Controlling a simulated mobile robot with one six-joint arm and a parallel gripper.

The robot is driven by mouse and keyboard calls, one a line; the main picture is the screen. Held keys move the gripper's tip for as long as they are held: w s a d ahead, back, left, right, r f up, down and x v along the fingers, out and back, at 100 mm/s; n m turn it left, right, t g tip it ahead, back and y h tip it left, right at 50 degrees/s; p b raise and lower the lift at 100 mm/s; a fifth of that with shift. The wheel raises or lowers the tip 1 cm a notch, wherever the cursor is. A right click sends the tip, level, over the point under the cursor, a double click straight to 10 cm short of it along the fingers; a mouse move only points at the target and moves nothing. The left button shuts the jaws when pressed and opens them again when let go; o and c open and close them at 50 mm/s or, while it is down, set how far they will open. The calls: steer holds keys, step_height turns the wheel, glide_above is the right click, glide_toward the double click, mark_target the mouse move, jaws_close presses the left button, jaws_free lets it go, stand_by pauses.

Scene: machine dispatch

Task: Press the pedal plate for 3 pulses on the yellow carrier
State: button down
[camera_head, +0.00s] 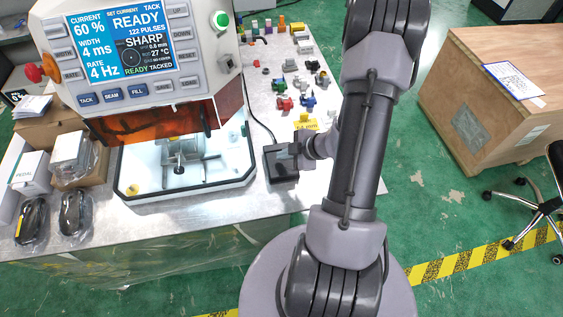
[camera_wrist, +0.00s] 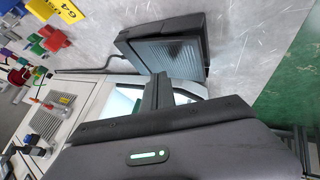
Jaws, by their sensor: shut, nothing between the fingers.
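The pedal is a dark box with a ribbed plate (camera_head: 284,167) on the bench, right of the welding machine; its plate (camera_wrist: 170,50) fills the upper middle of the wrist view. My gripper (camera_wrist: 160,80) is shut and empty, its fingertips at the plate's near edge in that view. I cannot tell whether they touch it. In the head view my gripper (camera_head: 303,150) is partly hidden by my wrist, beside the pedal. A small yellow piece (camera_head: 132,190) lies at the front left of the lit chamber; I cannot tell whether it is the yellow carrier.
The machine display (camera_head: 125,42) reads READY and 122 PULSES. A yellow label (camera_head: 306,124) and several small coloured parts (camera_head: 283,102) lie behind the pedal. A cable runs from the pedal. Boxes and bagged black items (camera_head: 75,212) stand left. A wooden crate (camera_head: 490,95) stands right.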

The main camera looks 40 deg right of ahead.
mark_target(283, 162)
stand_by(0.4)
steer(key=shift+f, duration=0.4)
steer(key=shift+s+f+b, duration=0.1)
steer(key=shift+f+b, duration=0.35)
steer(key=shift+f, duration=0.2)
stand_by(0.6)
steer(key=shift+r+p, duration=1.05)
steer(key=shift+p, duration=0.2)
steer(key=r+p, duration=0.1)
steer(key=p, duration=0.1)
steer(key=r+p, duration=0.4)
steer(key=shift+w+d+r, duration=0.1)
steer(key=shift+w+d, duration=0.05)
steer(key=shift+w, duration=0.2)
